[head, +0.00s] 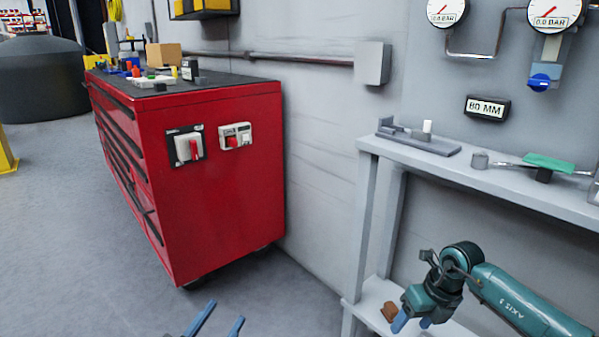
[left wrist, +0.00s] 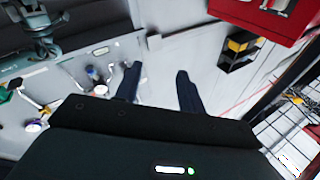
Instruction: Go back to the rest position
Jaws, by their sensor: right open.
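My left gripper (head: 218,324) shows at the bottom edge of the head view as two blue fingertips, apart and with nothing between them. In the left wrist view its two dark fingers (left wrist: 158,88) are spread and empty. My right gripper (head: 412,323) is low at the right of the head view, below the grey shelf top and in front of the lower shelf. Its blue fingers point down and are apart, and no held object shows. Part of my right arm also shows at the upper left of the left wrist view.
A red tool cabinet (head: 225,200) stands left of centre with switches on its end. A grey shelf (head: 500,184) against the wall at right carries small parts. A brown piece (head: 390,312) lies on the lower shelf beside my right gripper. Grey floor (head: 60,230) is free at left.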

